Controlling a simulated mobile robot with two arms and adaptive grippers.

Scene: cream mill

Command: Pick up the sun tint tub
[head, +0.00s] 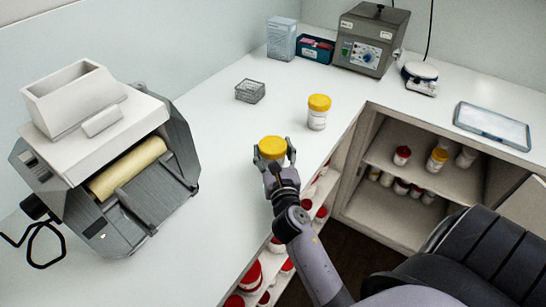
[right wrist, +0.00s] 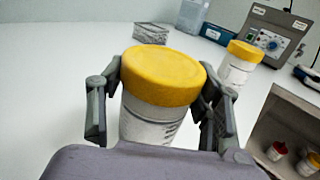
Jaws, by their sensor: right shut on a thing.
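A white tub with a yellow lid (head: 272,147) is between the fingers of my right gripper (head: 277,155), over the counter near its front edge. In the right wrist view the same tub (right wrist: 160,80) fills the middle, upright, with a finger of the right gripper (right wrist: 162,105) on each side. The gripper is shut on it. I cannot read its label, and I cannot tell whether its base touches the counter. A second yellow-lidded tub (head: 318,112) stands upright on the counter behind and to the right. It also shows in the right wrist view (right wrist: 238,65). My left gripper is out of view.
A roller mill (head: 105,150) stands at the left. A wire basket (head: 250,91), a tissue-like box (head: 282,38), a blue box (head: 315,47), a grey instrument (head: 371,40), a small scale (head: 419,76) and a tray (head: 491,125) are farther back. Shelves below hold several tubs.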

